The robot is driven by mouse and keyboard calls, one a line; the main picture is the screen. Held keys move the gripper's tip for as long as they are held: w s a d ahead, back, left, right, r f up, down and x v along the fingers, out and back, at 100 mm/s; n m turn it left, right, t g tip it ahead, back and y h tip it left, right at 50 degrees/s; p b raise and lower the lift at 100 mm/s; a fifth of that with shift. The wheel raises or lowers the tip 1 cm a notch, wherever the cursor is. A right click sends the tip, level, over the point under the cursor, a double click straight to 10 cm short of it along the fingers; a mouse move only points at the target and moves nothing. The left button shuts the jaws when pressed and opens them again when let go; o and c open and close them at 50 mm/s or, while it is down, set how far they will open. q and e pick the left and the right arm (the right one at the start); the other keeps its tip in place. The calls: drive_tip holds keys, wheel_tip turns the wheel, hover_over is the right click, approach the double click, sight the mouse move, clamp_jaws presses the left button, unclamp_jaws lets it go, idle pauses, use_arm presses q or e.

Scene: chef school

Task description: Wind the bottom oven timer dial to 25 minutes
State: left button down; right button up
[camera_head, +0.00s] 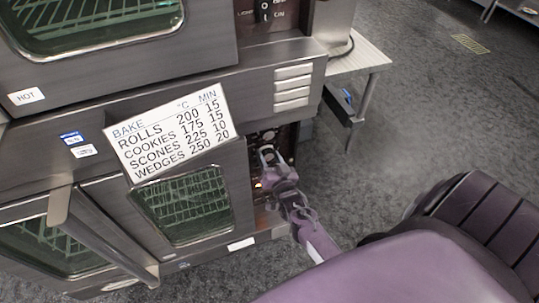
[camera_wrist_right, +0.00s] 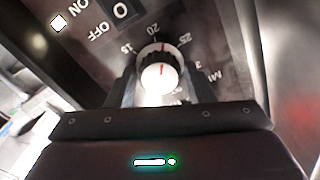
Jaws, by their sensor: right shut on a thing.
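The bottom oven's timer dial (camera_wrist_right: 158,72) is a round knob with a bright pale face and a dark rim, on a dark panel (camera_wrist_right: 205,25) with printed numbers. In the right wrist view, 15, 20 and 25 stand around its upper side. A small red mark on its rim lies near 20, on the side towards 25. My right gripper (camera_wrist_right: 157,88) is shut on the dial, one finger on each side. In the head view, my right gripper (camera_head: 267,155) reaches the lower control panel, and the dial is too small to make out there. My left gripper is not in view.
A bake chart (camera_head: 168,132) hangs on the oven front, above the lower oven door (camera_head: 188,205). An open door with a long handle (camera_head: 105,240) juts out at lower left. A small side table (camera_head: 365,57) stands right of the oven.

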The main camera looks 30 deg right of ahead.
drive_tip(key=m, duration=0.6)
drive_tip(key=shift+m+p, duration=0.3)
drive_tip(key=shift+p, duration=0.05)
idle(0.4)
drive_tip(key=o, duration=0.8)
drive_tip(key=shift+c, duration=0.2)
drive_tip(key=p+v, duration=0.3)
drive_tip(key=v, duration=0.4)
drive_tip(key=shift+s+p, duration=0.3)
drive_tip(key=shift+s, duration=0.1)
